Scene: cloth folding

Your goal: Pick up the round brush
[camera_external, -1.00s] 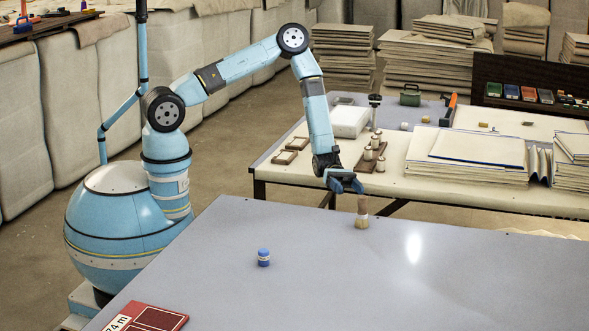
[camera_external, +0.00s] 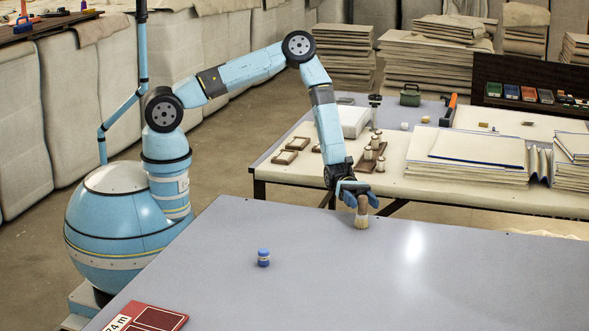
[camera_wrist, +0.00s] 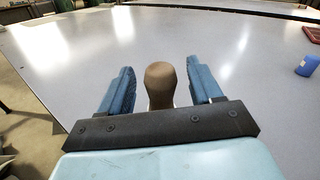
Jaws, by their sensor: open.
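The round brush (camera_external: 362,213) stands upright, bristles down, near the far edge of the grey table (camera_external: 420,280). It has a brown wooden handle and pale bristles. My gripper (camera_external: 358,201) is at the handle's height, open. In the wrist view, the brush handle (camera_wrist: 160,82) stands between my two blue fingers (camera_wrist: 161,84), with a visible gap on each side. The bristles are mostly hidden there behind the dark gripper bar.
A second table (camera_external: 440,193) with spools and cloth stacks is behind. The grey table's right side is clear.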

